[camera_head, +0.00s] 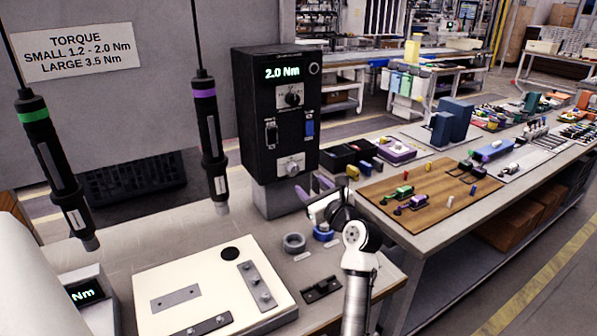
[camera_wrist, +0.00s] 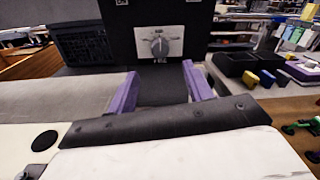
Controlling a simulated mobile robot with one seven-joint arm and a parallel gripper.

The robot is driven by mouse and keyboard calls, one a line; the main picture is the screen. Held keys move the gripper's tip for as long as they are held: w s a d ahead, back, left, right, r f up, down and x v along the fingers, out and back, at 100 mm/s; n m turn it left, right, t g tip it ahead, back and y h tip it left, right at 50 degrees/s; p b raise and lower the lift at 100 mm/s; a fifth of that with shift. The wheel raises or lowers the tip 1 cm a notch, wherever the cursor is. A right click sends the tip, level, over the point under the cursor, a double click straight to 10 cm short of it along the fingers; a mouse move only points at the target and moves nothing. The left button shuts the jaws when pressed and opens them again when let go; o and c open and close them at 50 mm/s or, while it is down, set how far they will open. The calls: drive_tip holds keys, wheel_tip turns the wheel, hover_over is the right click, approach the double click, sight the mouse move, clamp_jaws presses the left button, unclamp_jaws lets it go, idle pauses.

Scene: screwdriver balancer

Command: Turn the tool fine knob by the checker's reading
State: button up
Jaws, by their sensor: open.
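A black controller box (camera_head: 275,125) stands on a grey base and its display reads 2.0 Nm. It has an upper dial knob (camera_head: 291,97) and a lower grey knob (camera_head: 292,168). One grey knob on a pale plate (camera_wrist: 159,46) shows in the wrist view, ahead of and above my fingertips. My gripper (camera_head: 312,187) is open and empty in front of the box's lower part, its purple fingers apart in the wrist view (camera_wrist: 160,80). The checker (camera_head: 88,292) at the lower left shows "Nm"; its number is hidden by a white shape.
A green-banded screwdriver (camera_head: 55,165) and a purple-banded screwdriver (camera_head: 211,140) hang left of the box. A cream plate (camera_head: 160,268) with metal brackets lies on the bench. Tape rolls (camera_head: 294,242) lie near my arm. A wooden board (camera_head: 465,215) with small parts is at right.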

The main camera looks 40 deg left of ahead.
sight(295, 171)
drive_tip(key=p+x, duration=0.1)
drive_tip(key=x, duration=0.7)
drive_tip(key=shift+a, duration=0.15)
drive_tip(key=c, duration=1)
drive_tip(key=shift+f+n, duration=0.1)
drive_tip(key=shift+n, duration=0.3)
drive_tip(key=n+b, duration=0.1)
drive_tip(key=n, duration=0.3)
drive_tip(key=shift+f+n+b, duration=0.1)
drive_tip(key=shift+n+b, duration=0.2)
drive_tip(key=shift+n, duration=0.1)
drive_tip(key=n+b, duration=0.2)
drive_tip(key=n, duration=0.1)
drive_tip(key=shift+f, duration=0.1)
drive_tip(key=shift+n+b, duration=0.75)
drive_tip(key=shift+n, duration=1.05)
